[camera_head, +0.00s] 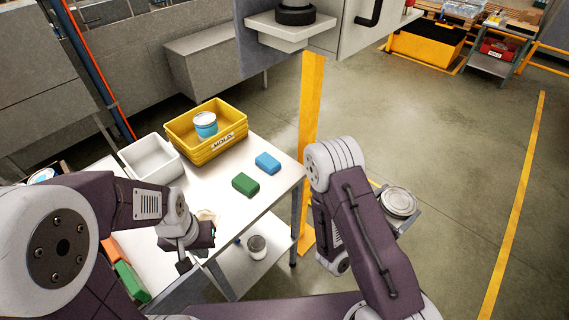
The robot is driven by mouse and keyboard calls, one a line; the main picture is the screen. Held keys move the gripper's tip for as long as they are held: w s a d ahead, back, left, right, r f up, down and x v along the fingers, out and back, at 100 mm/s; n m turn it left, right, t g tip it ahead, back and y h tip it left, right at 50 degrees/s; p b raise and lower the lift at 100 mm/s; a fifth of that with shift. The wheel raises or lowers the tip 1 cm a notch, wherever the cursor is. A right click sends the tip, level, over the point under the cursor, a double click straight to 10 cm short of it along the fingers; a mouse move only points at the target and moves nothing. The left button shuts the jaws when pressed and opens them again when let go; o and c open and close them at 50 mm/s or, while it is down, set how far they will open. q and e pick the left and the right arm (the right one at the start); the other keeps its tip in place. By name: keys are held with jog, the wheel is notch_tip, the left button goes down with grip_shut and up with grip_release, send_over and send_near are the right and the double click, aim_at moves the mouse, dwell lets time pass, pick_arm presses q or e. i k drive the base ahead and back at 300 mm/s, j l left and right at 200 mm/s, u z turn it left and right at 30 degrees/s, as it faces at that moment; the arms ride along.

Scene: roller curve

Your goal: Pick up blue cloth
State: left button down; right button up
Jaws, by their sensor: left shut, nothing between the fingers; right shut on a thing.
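A small blue folded block (267,163), which looks like the blue cloth, lies on the light worktable (285,182) near its right edge. A green block of similar shape (245,184) lies just left of and nearer than it. My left gripper (184,264) points down at the table's near side, well apart from the blue piece. Its fingers look closed, with nothing seen between them.
A yellow crate (229,145) holding a blue-and-white tin (205,124) and a white bin (150,160) stand at the back. A tin (257,246) sits on the lower shelf. A yellow post (311,110) stands behind the table. Floor to the right is open.

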aim_at(268, 162)
jog(key=i+l+z, duration=0.1)
jog(key=i+l, duration=0.35)
jog(key=i+l+z, duration=0.15)
jog(key=i+l, duration=0.25)
jog(key=i, duration=0.15)
